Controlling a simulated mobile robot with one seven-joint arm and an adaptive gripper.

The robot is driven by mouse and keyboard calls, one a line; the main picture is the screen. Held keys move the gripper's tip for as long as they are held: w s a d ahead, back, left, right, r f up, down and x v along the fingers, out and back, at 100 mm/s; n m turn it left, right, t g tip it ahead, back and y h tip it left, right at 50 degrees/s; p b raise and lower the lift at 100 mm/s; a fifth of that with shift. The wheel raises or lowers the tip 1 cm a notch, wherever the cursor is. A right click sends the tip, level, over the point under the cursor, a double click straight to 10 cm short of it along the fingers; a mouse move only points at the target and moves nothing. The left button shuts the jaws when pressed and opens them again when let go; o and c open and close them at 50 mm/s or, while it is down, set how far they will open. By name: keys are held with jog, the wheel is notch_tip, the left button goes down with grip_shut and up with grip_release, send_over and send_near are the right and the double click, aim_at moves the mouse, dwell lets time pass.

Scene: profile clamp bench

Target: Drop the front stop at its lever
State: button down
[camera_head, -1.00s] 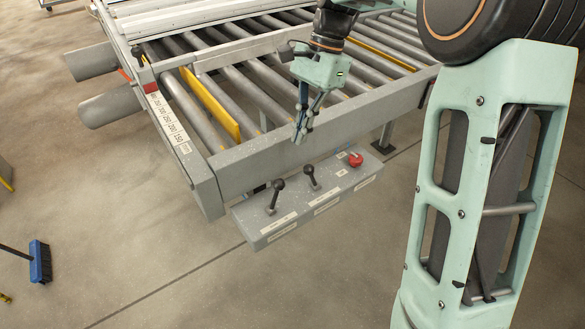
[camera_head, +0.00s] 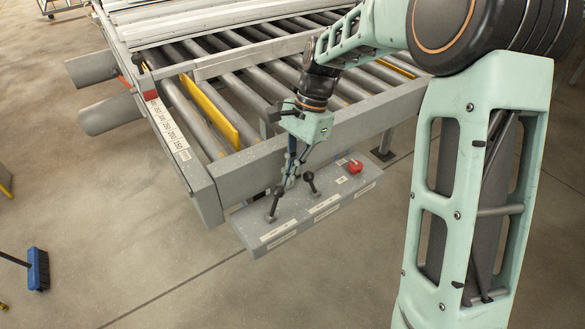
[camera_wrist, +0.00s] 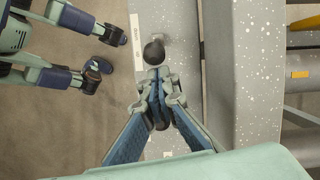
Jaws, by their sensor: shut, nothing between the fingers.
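A grey control box (camera_head: 250,240) with white labels stands along the front of the roller table. It carries a left black-knobbed lever (camera_head: 274,203) and a middle black-knobbed lever (camera_head: 312,184), both standing up at a tilt. The labels are too small to read, so I cannot tell which lever is the front stop's. My gripper (camera_head: 289,184) is shut and empty, pointing down over the box between the two levers, close to the left one. In the wrist view a black knob (camera_wrist: 154,52) shows just beyond the fingertips (camera_wrist: 156,76); whether they touch is unclear.
A red knob (camera_head: 355,166) sits at the box's right end. The table's front beam (camera_head: 245,170) runs close behind the box. Yellow bars, one at the left (camera_head: 210,110), lie among the rollers. A blue broom (camera_head: 38,268) is on the floor at left; the floor before the box is clear.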

jog(key=shift+a, duration=0.1)
dwell(0.3)
jog(key=shift+s+a+r+h, duration=0.15)
jog(key=shift+s+a+h, duration=0.05)
jog(key=shift+h, duration=0.1)
jog(key=shift+a+r+t, duration=0.1)
jog(key=shift+t, duration=0.2)
jog(key=shift+s+a+r+t+h+b, duration=0.2)
jog(key=shift+s+a+h, duration=0.1)
jog(key=shift+a+h, duration=0.1)
jog(key=shift+s+a+r+t+h+b, duration=0.1)
jog(key=shift+s+a+t+h, duration=0.15)
jog(key=shift+a+h, duration=0.15)
jog(key=shift+s+a+r+t+h+b, duration=0.1)
jog(key=shift+s+a+t+h+b, duration=0.3)
jog(key=shift+s+a+h+b, duration=0.25)
jog(key=shift+s+a+r+t+h+b, duration=0.1)
jog(key=shift+s+a+t+h+b, duration=0.35)
jog(key=shift+a+b, duration=0.3)
jog(key=shift+s+a+r+t+h+b, duration=0.1)
jog(key=shift+s+a+t+h+b, duration=0.3)
jog(key=shift+a+h+b, duration=0.3)
jog(key=shift+s+a+f, duration=0.1)
jog(key=shift+s+a, duration=0.05)
jog(key=shift+a, duration=0.05)
